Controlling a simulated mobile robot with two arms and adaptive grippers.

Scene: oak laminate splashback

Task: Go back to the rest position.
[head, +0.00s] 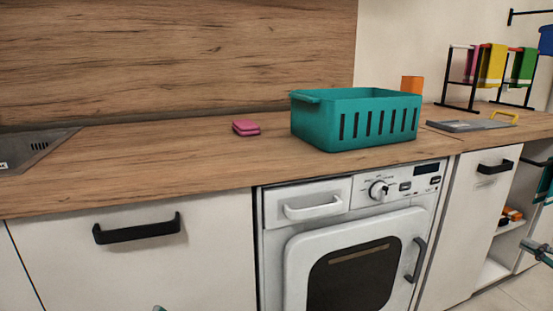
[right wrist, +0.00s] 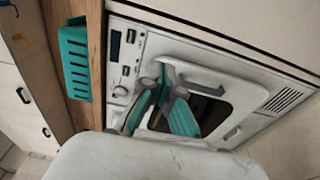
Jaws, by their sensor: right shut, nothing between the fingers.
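My right gripper (head: 538,250) shows only in part at the right edge of the head view, in front of the cabinets and below the counter. In the right wrist view its teal fingers (right wrist: 163,112) are shut with nothing between them, in front of the washing machine (right wrist: 205,85). A small teal tip (head: 158,308) at the bottom edge of the head view looks like part of my left gripper; too little shows to tell its state.
A teal basket (head: 350,122) stands on the wooden counter (head: 130,165) above the washing machine (head: 350,240). Pink folded cloths (head: 246,128) lie to its left. A sink (head: 30,150) is at far left, racks (head: 470,80) at far right. Black drawer handles (head: 137,229) stick out in front.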

